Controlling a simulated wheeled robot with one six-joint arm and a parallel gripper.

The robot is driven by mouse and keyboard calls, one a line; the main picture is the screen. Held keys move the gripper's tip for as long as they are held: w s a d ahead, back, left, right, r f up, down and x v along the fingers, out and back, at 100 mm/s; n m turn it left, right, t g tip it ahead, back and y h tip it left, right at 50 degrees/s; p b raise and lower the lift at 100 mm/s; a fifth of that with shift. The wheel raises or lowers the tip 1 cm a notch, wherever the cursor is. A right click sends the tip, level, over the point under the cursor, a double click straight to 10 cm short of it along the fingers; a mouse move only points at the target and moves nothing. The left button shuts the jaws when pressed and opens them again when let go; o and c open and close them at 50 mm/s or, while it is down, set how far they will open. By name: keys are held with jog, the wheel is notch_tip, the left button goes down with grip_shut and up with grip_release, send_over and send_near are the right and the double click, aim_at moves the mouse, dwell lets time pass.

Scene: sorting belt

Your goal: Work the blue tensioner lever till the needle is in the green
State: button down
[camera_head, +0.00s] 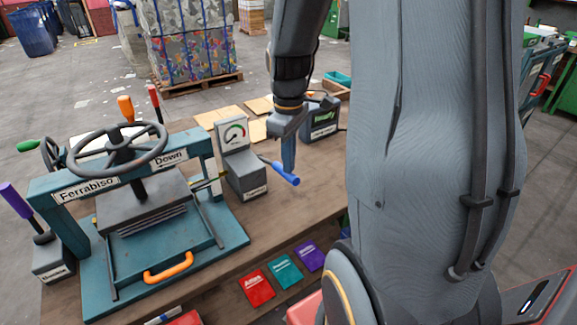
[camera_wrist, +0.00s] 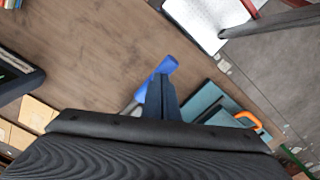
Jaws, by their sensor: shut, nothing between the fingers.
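The blue tensioner lever (camera_head: 293,180) sticks out to the right from a grey labelled box (camera_head: 246,182) on the bench, tilted down towards its end. Above the box stands a gauge (camera_head: 234,133) with a green arc on a pale face; its needle is too small to read surely. My gripper (camera_head: 288,168) points down, shut and empty, right at the lever's handle. In the wrist view the shut fingers (camera_wrist: 161,85) overlap the blue lever (camera_wrist: 167,66). I cannot tell whether they touch it. Part of the lever is hidden behind the fingers.
A teal press (camera_head: 75,185) with a handwheel and orange handle (camera_head: 168,268) stands left. A dark box with a green display (camera_head: 322,122) is behind my gripper. Red (camera_head: 257,288), teal (camera_head: 286,271) and purple (camera_head: 309,256) cards lie at the front. The bench right of the lever looks clear.

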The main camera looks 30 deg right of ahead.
aim_at(289, 178)
jog(key=shift+f+b, duration=1.25)
jog(key=shift+f, duration=1.7)
jog(key=shift+r, duration=0.1)
notch_tip(289, 178, up, 13)
jog(key=p, duration=1.2)
jog(key=shift+r, duration=0.15)
dwell(0.7)
